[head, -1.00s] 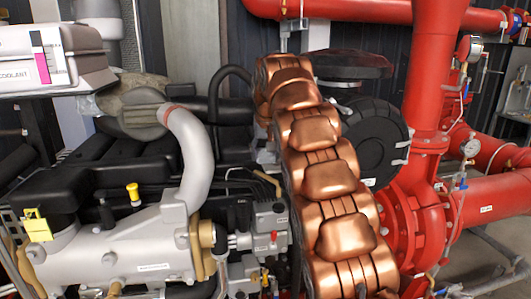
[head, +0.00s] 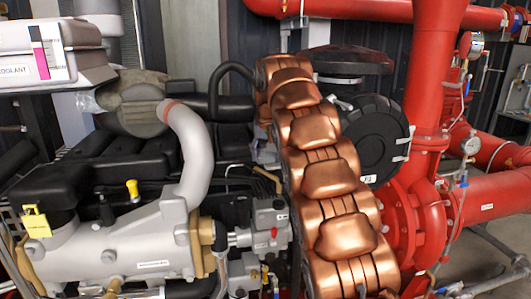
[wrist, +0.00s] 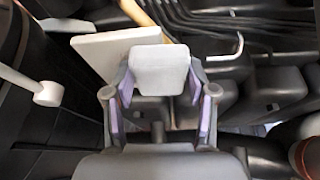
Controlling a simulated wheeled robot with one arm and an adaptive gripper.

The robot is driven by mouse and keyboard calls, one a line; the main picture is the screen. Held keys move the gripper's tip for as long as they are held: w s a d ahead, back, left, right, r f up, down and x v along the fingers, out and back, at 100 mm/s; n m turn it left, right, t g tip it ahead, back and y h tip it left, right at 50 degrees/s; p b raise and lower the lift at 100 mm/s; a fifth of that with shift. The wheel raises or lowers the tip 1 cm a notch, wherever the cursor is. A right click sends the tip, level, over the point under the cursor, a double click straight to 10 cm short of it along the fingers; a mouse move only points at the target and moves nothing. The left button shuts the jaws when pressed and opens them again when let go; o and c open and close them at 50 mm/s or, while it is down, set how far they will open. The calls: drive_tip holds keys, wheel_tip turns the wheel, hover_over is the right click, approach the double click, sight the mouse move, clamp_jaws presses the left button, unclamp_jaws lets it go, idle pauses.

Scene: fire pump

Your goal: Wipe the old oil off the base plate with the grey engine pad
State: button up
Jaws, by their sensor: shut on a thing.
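In the wrist view my gripper (wrist: 158,88) is shut on a pale grey block with rounded corners, which looks like the grey engine pad (wrist: 158,70). The pad sits between the two purple-lined fingers. In the head view my copper-coloured arm reaches down in front of the engine, and my gripper and the pad are out of sight there. I cannot make out the base plate or any old oil in either view.
A grey engine (head: 125,245) with a yellow tag (head: 36,222) fills the left. A coolant box (head: 40,55) stands at upper left. Red pipes (head: 425,90) and a black round cover (head: 370,140) flank my arm. A pale flat panel (wrist: 112,48) lies beyond the pad.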

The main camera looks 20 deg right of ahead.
drive_tip(key=shift+f, duration=0.4)
drive_tip(key=shift+d, duration=0.1)
drive_tip(key=shift+s+d, duration=0.25)
drive_tip(key=shift+d, duration=0.9)
drive_tip(key=shift+s+d, duration=0.25)
drive_tip(key=shift+d, duration=0.85)
drive_tip(key=shift+s+d, duration=0.25)
drive_tip(key=shift+d, duration=0.9)
drive_tip(key=shift+w+a+r, duration=0.1)
drive_tip(key=shift+w+a, duration=0.15)
drive_tip(key=shift+a, duration=0.95)
drive_tip(key=shift+w+a+f, duration=0.1)
drive_tip(key=shift+w+a, duration=0.15)
drive_tip(key=shift+a, duration=0.9)
drive_tip(key=shift+w+a+r, duration=0.1)
drive_tip(key=shift+w+a, duration=0.15)
drive_tip(key=shift+a, duration=0.95)
drive_tip(key=shift+r+p, duration=2.2)
drive_tip(key=shift+r, duration=0.8)
